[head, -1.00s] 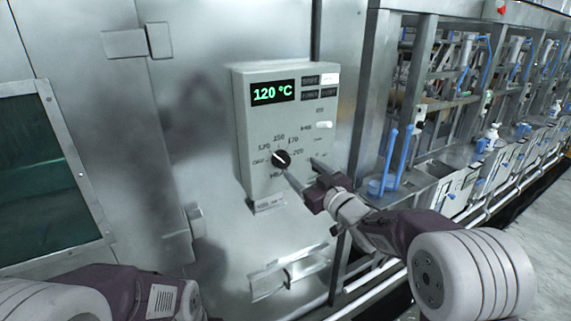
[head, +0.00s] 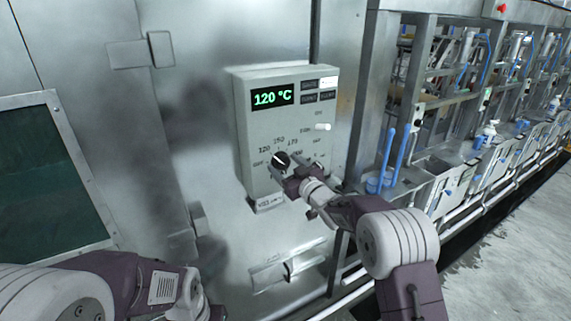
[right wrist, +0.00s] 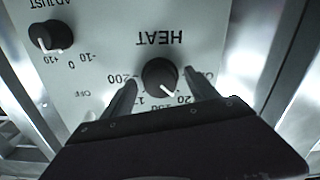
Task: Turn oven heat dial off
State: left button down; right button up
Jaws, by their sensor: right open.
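The black heat dial (head: 281,159) sits low on the light grey oven control panel (head: 245,125). The panel's display (head: 272,95) reads 120 °C in green. My right gripper (head: 285,171) is open at the dial, partly covering the printed scale. In the right wrist view the panel appears upside down, and the heat dial (right wrist: 160,76) lies between the two spread fingers of my right gripper (right wrist: 161,79). The dial's white pointer mark faces the lower right there, toward the 120 label. Whether either finger touches the dial I cannot tell. My left gripper is outside the picture.
A smaller adjust dial (right wrist: 50,37) is on the same panel. A white switch (head: 323,127) sticks out on the panel's right side. A metal latch (head: 288,268) is below the panel. Frames with blue handles (head: 389,150) stand to the right.

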jog(key=c, duration=1.4)
jog(key=shift+o, duration=0.2)
jog(key=shift+f+n+b, duration=0.2)
jog(key=shift+n+b, duration=0.3)
jog(key=shift+b, duration=0.4)
jog(key=n+b, duration=0.3)
jog(key=b, duration=0.1)
jog(key=shift+f, duration=0.1)
jog(key=n+b, duration=0.2)
jog(key=n, duration=0.1)
jog(key=shift+b, duration=0.35)
jog(key=shift+r+n+b, duration=0.25)
jog(key=shift+n+b, duration=0.35)
jog(key=shift+n, duration=0.3)
jog(key=shift+r, duration=0.1)
jog(key=o, duration=1.4)
jog(key=shift+w, duration=0.1)
jog(key=shift+c, duration=0.2)
